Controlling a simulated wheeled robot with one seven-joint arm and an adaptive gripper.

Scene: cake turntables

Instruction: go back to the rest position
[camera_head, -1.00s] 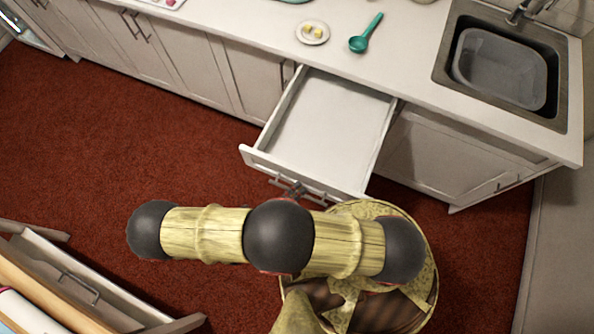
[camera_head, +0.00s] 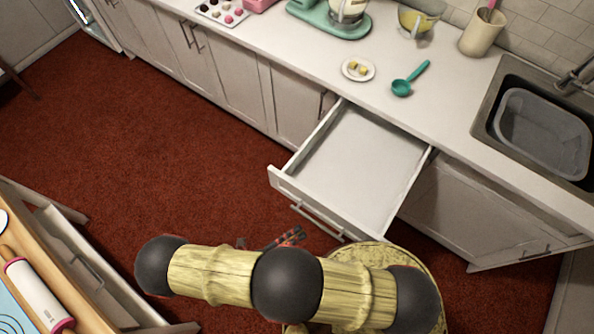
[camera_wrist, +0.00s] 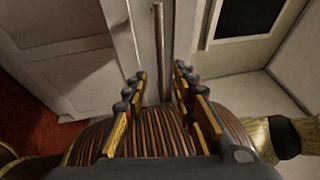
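My gripper (camera_head: 287,238) shows partly in the head view, just in front of the open drawer (camera_head: 350,160), close to the drawer's handle (camera_head: 317,222). My arm hides part of it. In the wrist view my gripper (camera_wrist: 157,82) has its two sets of fingers spread apart. The handle bar (camera_wrist: 158,40) shows between and ahead of them, and nothing is pinched. Whether the fingertips reach around the bar cannot be told. The drawer is pulled out and looks empty.
The counter above holds a plate (camera_head: 358,70) with yellow pieces, a teal ladle (camera_head: 411,78), a teal mixer (camera_head: 330,20) and a sink (camera_head: 540,120). Another open drawer (camera_head: 75,240) and a rolling pin (camera_head: 38,295) are at lower left. Red floor lies open between.

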